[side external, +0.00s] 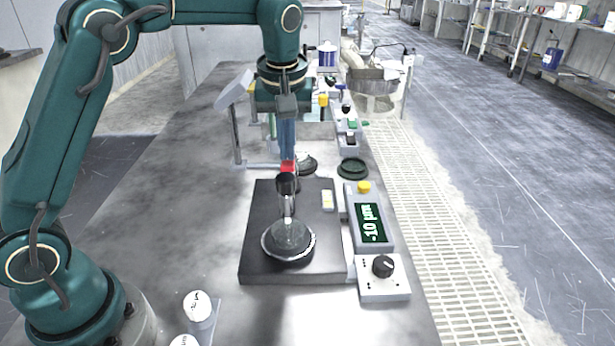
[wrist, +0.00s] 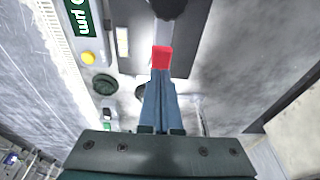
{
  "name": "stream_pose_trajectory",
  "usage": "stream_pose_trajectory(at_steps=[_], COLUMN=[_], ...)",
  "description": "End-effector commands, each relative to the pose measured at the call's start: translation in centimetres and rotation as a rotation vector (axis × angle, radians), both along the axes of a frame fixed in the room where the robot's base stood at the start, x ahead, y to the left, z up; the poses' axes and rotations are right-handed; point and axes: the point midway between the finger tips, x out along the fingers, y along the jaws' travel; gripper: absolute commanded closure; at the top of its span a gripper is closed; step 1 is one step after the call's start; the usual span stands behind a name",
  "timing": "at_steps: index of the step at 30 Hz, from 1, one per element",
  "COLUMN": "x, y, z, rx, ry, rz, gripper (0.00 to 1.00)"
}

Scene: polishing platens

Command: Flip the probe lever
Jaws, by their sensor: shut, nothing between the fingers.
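The probe gauge stands on a black base plate (side external: 325,262), with a black-topped probe (side external: 286,184) upright over a round grey disc (side external: 288,240). A small red block (side external: 288,167), which looks like the lever's end, sits behind the probe top. It also shows in the wrist view (wrist: 162,57). My gripper (side external: 288,157) points down, its blue-grey fingers shut and empty, their tips at the red block. In the wrist view the tips (wrist: 160,75) meet or overlap the block; I cannot tell whether they touch. The lever's pivot is hidden.
A display (side external: 370,223) reading -10 µm and a black knob (side external: 383,265) stand right of the plate. A dark green round dish (side external: 353,168) and a yellow button (side external: 364,187) lie behind. A grey post (side external: 237,140) rises at left. The bench's left front is mostly clear.

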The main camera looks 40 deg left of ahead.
Motion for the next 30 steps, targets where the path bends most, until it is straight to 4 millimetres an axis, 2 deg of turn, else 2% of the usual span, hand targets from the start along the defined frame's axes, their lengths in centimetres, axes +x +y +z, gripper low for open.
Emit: stream_pose_trajectory(at_steps=[12,22,30], x=[-0.1,-0.6,-0.9], y=[-0.2,-0.8,-0.9], z=[0.3,3.9,5.1], rx=[0.0,0.001,0.0], ry=[-0.001,-0.006,-0.001], rz=[0.0,-0.001,0.0], gripper=[1.0,1.0,1.0])
